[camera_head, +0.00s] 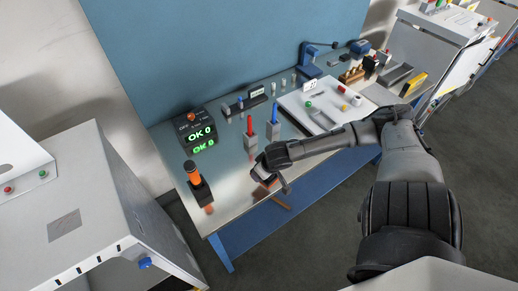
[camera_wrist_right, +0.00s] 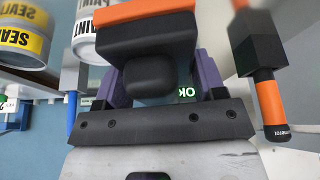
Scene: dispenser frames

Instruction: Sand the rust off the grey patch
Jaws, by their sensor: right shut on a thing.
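My right gripper (camera_head: 268,181) reaches over the front part of the workbench. In the right wrist view its purple fingers (camera_wrist_right: 158,84) are shut on a black block with an orange band (camera_wrist_right: 148,45), which looks like a sanding block. In the head view the block is mostly hidden by my gripper, with a little orange showing. A grey square patch (camera_head: 65,225) lies on the top of the light grey cabinet (camera_head: 100,190) at the lower left, well away from my gripper. Rust on it is too small to tell. My left gripper is not in view.
An orange-handled tool (camera_head: 192,172) stands left of my gripper; it also shows in the wrist view (camera_wrist_right: 271,103). Red (camera_head: 249,126) and blue (camera_head: 275,115) handles stand in holders behind. A green "OK 0" display (camera_head: 200,133) sits at the bench's left. Labelled cans (camera_wrist_right: 20,38) show in the wrist view.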

